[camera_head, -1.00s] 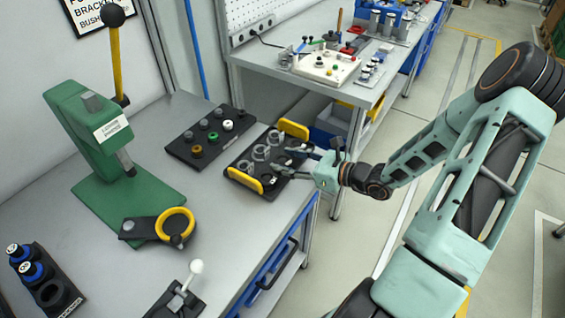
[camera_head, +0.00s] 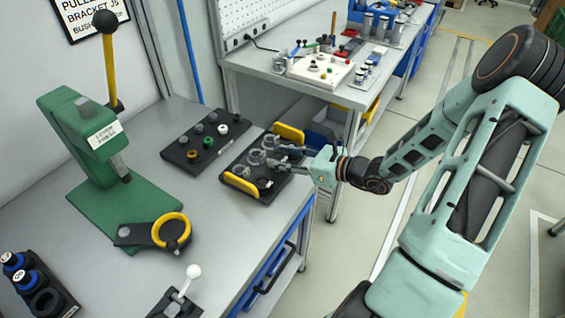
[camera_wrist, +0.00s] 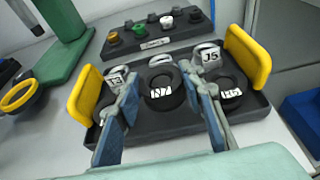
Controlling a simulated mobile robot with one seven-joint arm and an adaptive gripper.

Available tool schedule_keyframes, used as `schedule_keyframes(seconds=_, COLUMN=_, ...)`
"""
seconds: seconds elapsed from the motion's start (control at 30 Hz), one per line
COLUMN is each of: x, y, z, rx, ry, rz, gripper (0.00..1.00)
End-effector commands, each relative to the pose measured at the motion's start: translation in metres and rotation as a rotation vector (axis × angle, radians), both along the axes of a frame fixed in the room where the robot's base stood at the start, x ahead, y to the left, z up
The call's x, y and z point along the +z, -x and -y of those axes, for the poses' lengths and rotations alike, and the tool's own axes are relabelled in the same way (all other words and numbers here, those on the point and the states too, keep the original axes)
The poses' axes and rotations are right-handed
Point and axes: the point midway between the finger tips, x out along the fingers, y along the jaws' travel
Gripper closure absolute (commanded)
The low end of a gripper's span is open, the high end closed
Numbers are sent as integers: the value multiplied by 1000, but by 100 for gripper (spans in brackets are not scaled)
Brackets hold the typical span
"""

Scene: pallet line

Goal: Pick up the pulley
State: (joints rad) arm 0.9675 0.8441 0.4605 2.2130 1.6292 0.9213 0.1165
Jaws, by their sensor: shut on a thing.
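A black ring-shaped pulley (camera_wrist: 161,104) with a white label sits between my fingertips in the wrist view. My gripper (camera_head: 278,159) reaches over the right side of a black tray (camera_wrist: 150,138) and is shut on this pulley. The blue-padded fingers stand on either side of it in the wrist view. The tray also shows in the head view (camera_head: 236,164). Other dark round parts and silver labelled brackets (camera_wrist: 209,55) sit around the pulley. In the head view my fingers partly hide the pulley. I cannot tell whether it is clear of the tray.
Yellow handles (camera_wrist: 86,95) (camera_wrist: 247,55) rise at both tray ends, close outside my fingers. A second black tray (camera_head: 205,140) of small bushings lies behind. A green press (camera_head: 100,150) stands left, with a yellow ring fixture (camera_head: 170,229) before it. Bare tabletop lies between.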

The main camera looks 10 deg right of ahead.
Motion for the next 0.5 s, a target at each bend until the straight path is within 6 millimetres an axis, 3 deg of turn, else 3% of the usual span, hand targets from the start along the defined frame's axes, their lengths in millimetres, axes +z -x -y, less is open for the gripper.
schedule_keyframes(seconds=0.3, x=50, y=39, z=-8, rx=-1, ry=5, rz=2, gripper=91)
schedule_keyframes(seconds=0.5, x=70, y=68, z=-14, rx=-1, ry=1, rz=-2, gripper=91)
